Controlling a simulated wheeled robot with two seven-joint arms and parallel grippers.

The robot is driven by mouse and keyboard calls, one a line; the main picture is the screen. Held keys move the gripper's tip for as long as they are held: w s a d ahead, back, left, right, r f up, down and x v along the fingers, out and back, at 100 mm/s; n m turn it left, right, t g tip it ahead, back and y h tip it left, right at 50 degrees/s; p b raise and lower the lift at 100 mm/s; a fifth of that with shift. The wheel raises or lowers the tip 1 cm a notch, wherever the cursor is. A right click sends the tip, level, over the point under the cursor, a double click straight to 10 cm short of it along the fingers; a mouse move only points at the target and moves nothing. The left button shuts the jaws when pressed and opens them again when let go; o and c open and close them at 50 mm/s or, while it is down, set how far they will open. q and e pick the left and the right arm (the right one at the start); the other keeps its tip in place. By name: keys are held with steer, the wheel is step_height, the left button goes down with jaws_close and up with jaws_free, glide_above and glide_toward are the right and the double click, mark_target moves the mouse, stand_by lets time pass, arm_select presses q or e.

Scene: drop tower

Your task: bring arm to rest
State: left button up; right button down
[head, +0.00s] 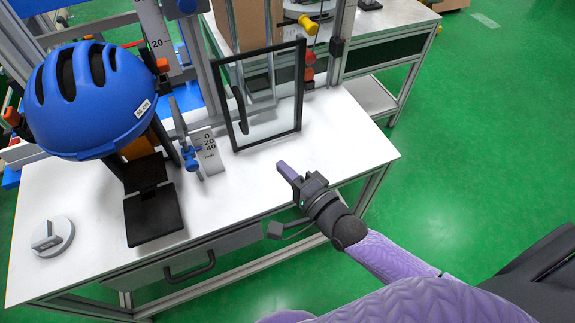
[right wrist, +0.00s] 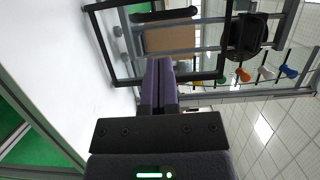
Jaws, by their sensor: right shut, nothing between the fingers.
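My right gripper (head: 287,172) reaches in from the lower right in the head view, above the front right part of the white table (head: 345,130). Its purple fingers are shut with nothing between them, as the right wrist view (right wrist: 160,85) also shows. My right arm is purple with a dark wrist. My left gripper does not show in either view.
A blue helmet (head: 92,105) sits on a stand at the left of the table. A black-framed clear panel (head: 262,98) stands behind the gripper. A round grey disc (head: 52,237) lies front left. Green floor (head: 470,150) is open at the right.

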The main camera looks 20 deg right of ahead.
steer(key=s+d+f+n+g+h, duration=0.2)
steer(key=s+f+n+g, duration=0.4)
steer(key=f, duration=0.5)
steer(key=s+d+f+n+g+h, duration=0.2)
steer(key=s+d+f+n+g, duration=0.1)
steer(key=s+f, duration=0.7)
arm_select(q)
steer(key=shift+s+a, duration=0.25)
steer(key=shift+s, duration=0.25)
arm_select(e)
steer(key=s+f+n+g+h, duration=0.1)
steer(key=s+f+n+g, duration=0.3)
steer(key=s, duration=0.6)
steer(key=s+d+f+n+g+h, duration=0.1)
steer(key=s+f+n+g, duration=0.3)
steer(key=s, duration=0.7)
steer(key=shift+f, duration=0.5)
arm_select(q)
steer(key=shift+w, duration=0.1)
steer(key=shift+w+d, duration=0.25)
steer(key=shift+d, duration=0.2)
arm_select(e)
steer(key=shift+w, duration=0.15)
